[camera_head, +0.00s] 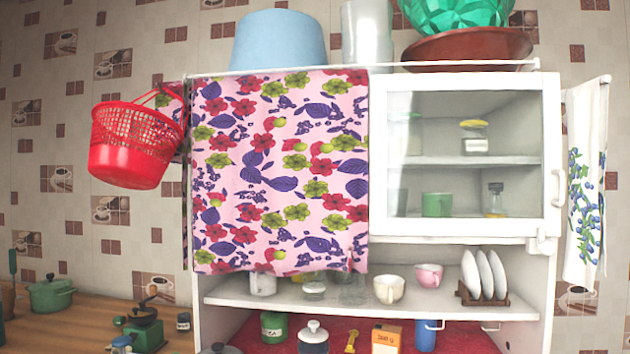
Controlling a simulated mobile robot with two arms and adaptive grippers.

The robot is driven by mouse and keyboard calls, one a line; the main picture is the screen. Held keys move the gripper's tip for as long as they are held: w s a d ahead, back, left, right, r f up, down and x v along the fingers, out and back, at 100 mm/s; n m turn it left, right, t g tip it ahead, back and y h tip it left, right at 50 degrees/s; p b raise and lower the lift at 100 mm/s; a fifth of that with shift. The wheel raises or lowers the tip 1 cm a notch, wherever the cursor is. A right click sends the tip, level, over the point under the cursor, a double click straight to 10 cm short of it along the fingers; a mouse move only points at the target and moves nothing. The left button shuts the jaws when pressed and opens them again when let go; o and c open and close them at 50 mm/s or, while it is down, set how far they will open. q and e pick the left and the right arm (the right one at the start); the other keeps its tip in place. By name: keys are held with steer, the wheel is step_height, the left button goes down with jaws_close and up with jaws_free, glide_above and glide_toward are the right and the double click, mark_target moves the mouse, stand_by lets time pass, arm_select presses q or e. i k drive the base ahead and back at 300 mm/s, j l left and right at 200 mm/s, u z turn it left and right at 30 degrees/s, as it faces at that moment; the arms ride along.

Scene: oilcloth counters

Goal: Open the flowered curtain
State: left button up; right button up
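The flowered curtain (280,170) is pink with red, purple and green flowers. It hangs over the left half of the white cabinet's (463,237) front, below a thin rail (455,65) along the top. Its lower edge hangs just over the open shelf (455,305). What lies behind it is hidden. Neither of my grippers shows in the head view.
A red basket (125,165) hangs at the cabinet's left side. A glass door (467,155) closes the right half, and a floral towel (583,185) hangs on the right side. Cups (388,289) and plates (484,274) stand on the shelf.

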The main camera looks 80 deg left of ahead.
mark_target(281, 160)
steer(key=u, duration=2.9)
